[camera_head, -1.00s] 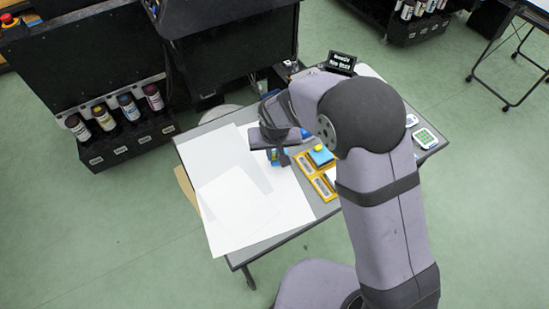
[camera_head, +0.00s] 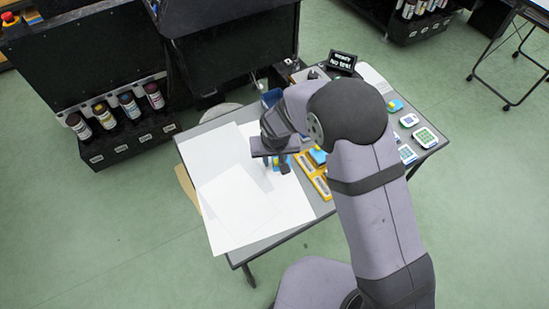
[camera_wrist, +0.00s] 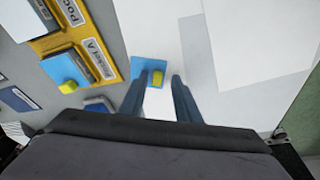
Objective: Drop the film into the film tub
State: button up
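In the wrist view, a flat blue square (camera_wrist: 148,70) with a yellow block (camera_wrist: 158,77) lies at the left edge of white sheets. I cannot tell whether this is the film. My gripper (camera_wrist: 163,77) is open, its fingers apart around the yellow block, with a visible gap at the right finger. In the head view, my gripper (camera_head: 277,164) hangs low over the table, partly hiding the blue piece (camera_head: 283,165). A second blue piece with a yellow knob (camera_wrist: 67,72) sits on a yellow labelled tray (camera_wrist: 108,68). I cannot identify the film tub for certain.
White sheets (camera_head: 235,205) cover the table's left side. Small white-and-green devices (camera_head: 425,137) lie at the right. Ink bottles (camera_head: 129,107) stand off the table at left.

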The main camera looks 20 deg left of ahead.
jog(key=shift+r, duration=0.1)
jog(key=b+v, duration=0.1)
jog(key=v, duration=1.1)
jog(key=s+d+m+g, duration=0.1)
jog(key=s+d+m, duration=0.1)
jog(key=d, duration=1.3)
jog(key=s+d+m+g, duration=0.1)
jog(key=s+d+m, duration=0.1)
jog(key=s+d, duration=0.9)
jog(key=shift+s+d+f+m+g+h, duration=0.3)
jog(key=shift+s+d+f+h, duration=0.1)
jog(key=shift+d, duration=0.65)
jog(key=shift+o, duration=1.2)
jog(key=shift+s, duration=0.15)
